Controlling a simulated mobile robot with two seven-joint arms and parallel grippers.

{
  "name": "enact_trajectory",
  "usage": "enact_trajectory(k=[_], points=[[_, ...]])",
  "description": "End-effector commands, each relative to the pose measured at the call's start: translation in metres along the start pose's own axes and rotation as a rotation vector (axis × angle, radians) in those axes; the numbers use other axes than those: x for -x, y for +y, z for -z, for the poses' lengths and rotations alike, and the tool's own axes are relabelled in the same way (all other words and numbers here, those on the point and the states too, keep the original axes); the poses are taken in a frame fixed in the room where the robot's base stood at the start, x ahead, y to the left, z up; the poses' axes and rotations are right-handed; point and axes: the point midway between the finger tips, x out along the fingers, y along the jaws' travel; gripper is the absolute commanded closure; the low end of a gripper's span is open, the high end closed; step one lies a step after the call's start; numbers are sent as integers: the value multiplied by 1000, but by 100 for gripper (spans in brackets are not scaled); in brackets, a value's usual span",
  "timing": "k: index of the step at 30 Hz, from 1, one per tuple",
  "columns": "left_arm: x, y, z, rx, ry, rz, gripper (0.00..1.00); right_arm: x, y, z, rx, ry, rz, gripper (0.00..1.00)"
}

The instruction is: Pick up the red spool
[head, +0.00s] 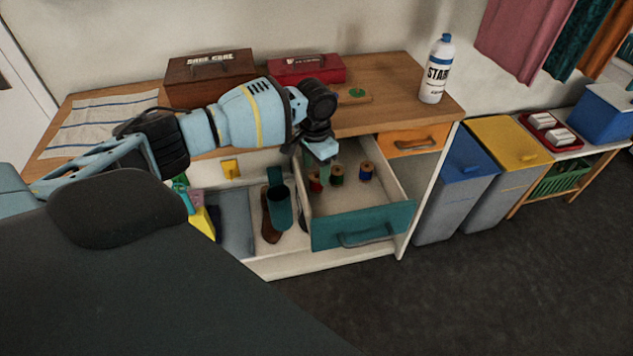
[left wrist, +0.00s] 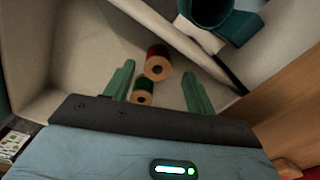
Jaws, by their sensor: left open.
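The red spool (head: 315,183) stands in the left part of the open drawer (head: 335,229). In the left wrist view the red spool (left wrist: 157,62) shows its tan top with a dark hole. A green spool (head: 337,176) is close beside it and also shows in the left wrist view (left wrist: 142,92). Another spool with a dark blue winding (head: 367,171) is farther right. My left gripper (head: 321,157) is over the drawer, open and empty, its green fingers (left wrist: 158,72) apart. Both spools appear between the fingers in the wrist view, below them. My right gripper is out of view.
On the counter (head: 390,105) are a brown box (head: 210,78), a red box (head: 306,68), and a white bottle (head: 437,70). Blue (head: 460,185) and yellow (head: 503,155) bins stand to the right.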

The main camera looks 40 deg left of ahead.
Motion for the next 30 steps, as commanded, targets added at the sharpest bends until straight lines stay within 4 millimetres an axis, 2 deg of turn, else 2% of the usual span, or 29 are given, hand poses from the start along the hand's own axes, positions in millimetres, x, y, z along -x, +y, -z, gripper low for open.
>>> enact_trajectory(k=[3,7,11,17,20,28,30], points=[[-20,3,-1,0,-5,0,44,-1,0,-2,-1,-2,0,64],[-36,4,-1,1,-3,-1,44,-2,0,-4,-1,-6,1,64],[-43,3,-1,1,-3,-1,44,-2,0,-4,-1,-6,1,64],[-43,4,0,0,-2,-1,44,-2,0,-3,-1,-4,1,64],[-43,4,0,0,-2,-1,55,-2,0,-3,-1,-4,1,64],[-42,4,0,0,-1,-1,90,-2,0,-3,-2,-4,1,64],[-42,3,0,0,-1,-1,92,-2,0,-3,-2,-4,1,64]])
